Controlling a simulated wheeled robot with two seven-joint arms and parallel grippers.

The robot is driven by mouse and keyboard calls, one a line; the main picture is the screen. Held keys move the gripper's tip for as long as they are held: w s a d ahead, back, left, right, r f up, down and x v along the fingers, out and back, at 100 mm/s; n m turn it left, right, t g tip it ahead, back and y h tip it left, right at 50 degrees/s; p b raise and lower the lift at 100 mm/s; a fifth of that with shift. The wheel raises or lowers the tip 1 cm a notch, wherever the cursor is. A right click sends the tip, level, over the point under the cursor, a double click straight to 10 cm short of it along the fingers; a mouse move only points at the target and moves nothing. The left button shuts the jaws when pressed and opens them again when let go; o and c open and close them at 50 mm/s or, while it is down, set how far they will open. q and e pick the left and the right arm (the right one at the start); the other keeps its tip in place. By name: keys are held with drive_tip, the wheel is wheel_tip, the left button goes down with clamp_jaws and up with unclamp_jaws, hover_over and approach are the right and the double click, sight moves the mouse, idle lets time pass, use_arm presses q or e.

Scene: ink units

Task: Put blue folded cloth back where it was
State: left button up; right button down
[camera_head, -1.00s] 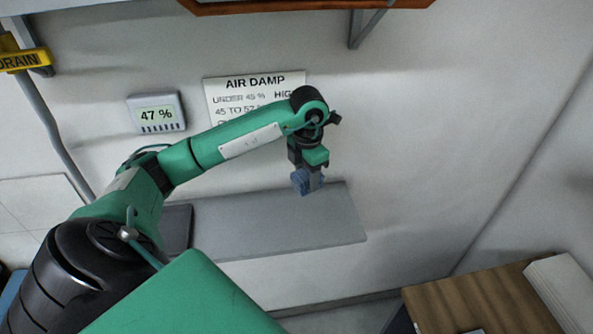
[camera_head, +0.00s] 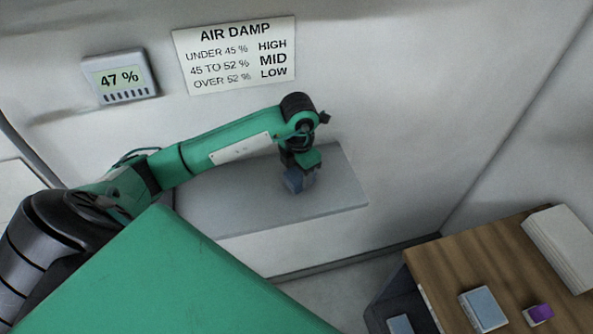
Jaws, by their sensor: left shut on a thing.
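The blue folded cloth (camera_head: 293,181) is small and sits between the fingers of my left gripper (camera_head: 297,183). My left gripper is shut on it, pointing down over the grey shelf (camera_head: 240,205) on the wall. The cloth is close to the shelf top; I cannot tell whether it touches. My gripper hides part of the cloth. My right gripper is not in view.
A meter (camera_head: 120,78) reading 47 % and an AIR DAMP sign (camera_head: 236,55) are on the wall above the shelf. A wooden table (camera_head: 455,255) at lower right holds a white stack (camera_head: 565,245), a pale blue-topped box (camera_head: 483,308) and a purple item (camera_head: 541,313). The shelf is otherwise bare.

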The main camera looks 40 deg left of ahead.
sight(299, 172)
use_arm(q)
drive_tip(key=o, duration=0.8)
drive_tip(key=shift+s+d, duration=0.15)
drive_tip(key=shift+d, duration=0.05)
drive_tip(key=shift+c, duration=0.2)
drive_tip(key=shift+o, duration=0.9)
drive_tip(key=shift+d, duration=0.1)
drive_tip(key=shift+a, duration=0.2)
drive_tip(key=shift+r+b, duration=0.4)
drive_tip(key=shift+r, duration=0.1)
wheel_tip(299, 172, up, 11)
drive_tip(key=b, duration=0.3)
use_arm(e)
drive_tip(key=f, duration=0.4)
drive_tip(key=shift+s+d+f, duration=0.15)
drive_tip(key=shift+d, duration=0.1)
use_arm(q)
drive_tip(key=shift+d, duration=0.1)
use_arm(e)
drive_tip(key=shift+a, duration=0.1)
